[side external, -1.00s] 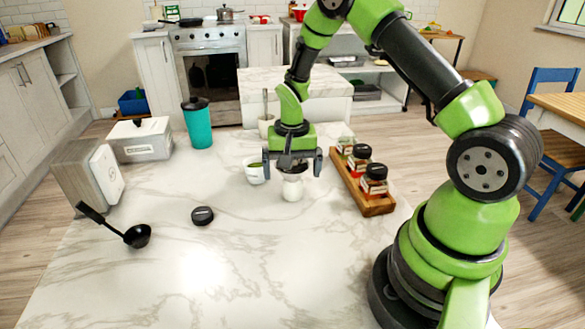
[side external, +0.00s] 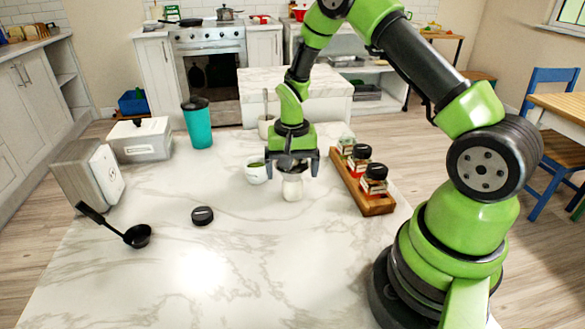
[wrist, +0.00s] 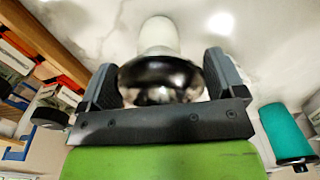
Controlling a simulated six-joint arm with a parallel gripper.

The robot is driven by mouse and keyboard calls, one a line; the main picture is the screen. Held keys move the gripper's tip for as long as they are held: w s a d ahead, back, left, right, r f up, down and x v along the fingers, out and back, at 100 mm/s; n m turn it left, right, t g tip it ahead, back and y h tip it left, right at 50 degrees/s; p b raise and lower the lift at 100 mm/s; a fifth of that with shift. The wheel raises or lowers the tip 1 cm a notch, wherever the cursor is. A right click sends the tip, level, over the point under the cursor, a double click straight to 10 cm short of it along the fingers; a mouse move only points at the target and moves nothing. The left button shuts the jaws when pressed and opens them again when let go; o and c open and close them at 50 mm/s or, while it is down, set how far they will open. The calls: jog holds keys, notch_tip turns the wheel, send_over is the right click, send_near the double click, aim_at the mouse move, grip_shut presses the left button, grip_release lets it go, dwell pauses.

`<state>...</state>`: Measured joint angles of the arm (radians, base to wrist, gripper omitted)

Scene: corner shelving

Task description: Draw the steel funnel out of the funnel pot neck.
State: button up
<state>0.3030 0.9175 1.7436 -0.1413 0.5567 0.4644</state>
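The steel funnel (wrist: 160,80) is a shiny, dark-reflecting bowl between the two fingers in the wrist view. In the side view the funnel (side external: 291,165) sits mouth up on the white funnel pot (side external: 292,188), which stands upright on the marble counter. The pot (wrist: 159,36) also shows beyond the funnel in the wrist view. My gripper (side external: 291,170) points down over the pot, one finger on each side of the funnel. In the wrist view the fingers appear to meet the funnel's rim on both sides. The funnel's spout is hidden.
A wooden rack (side external: 363,185) of jars stands close on the right. A white cup (side external: 257,172) stands close on the left. A teal tumbler (side external: 198,125), black ladle (side external: 135,235) and dark round lid (side external: 202,216) are farther left. The front counter is clear.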

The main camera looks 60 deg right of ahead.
jog(key=c, duration=0.8)
jog(key=shift+r, duration=3)
jog(key=shift+c, duration=0.2)
